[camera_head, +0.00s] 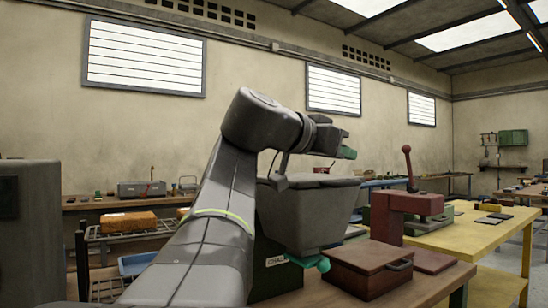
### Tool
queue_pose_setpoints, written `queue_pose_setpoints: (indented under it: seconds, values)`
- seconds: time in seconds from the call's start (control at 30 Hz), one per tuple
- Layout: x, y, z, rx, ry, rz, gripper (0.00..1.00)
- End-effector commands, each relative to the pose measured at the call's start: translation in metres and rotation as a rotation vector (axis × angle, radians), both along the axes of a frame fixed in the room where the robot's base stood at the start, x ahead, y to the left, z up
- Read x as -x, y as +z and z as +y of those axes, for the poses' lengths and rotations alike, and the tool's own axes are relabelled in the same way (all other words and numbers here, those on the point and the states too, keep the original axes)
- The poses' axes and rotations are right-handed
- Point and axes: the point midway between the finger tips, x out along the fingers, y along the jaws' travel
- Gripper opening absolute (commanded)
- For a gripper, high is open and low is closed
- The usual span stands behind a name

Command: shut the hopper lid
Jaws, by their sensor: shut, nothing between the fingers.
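The grey hopper (308,218) tapers downward and stands on a bench right of my arm, over a dark green box marked with letters that begin "CHAL". A thin dark slab (325,182) runs nearly level along the hopper's top and looks like its lid. From this low angle I cannot tell whether it lies fully flat on the rim. A small grey piece stands on it. My gripper (350,149) is shut and empty, pointing right above the hopper's top, with a visible gap below it. My arm hides the hopper's left side.
A brown-red lidded box (368,268) and a dark red press (395,215) stand to the right. A yellow table (462,230) lies beyond. An orange block (128,222) rests on a rack at left.

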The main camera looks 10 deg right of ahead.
Motion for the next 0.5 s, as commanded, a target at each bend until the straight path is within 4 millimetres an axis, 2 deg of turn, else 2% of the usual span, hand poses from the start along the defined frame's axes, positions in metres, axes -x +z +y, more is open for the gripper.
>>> queue_pose_setpoints:
  seconds: [0.03, 0.2, 0.5]
  values:
    - [0.003, 0.003, 0.012, 0.000, 0.009, -0.001, 0.00]
    - [0.014, 0.010, 0.037, 0.001, 0.009, -0.002, 0.00]
    - [0.029, 0.018, 0.071, 0.002, 0.007, 0.000, 0.00]
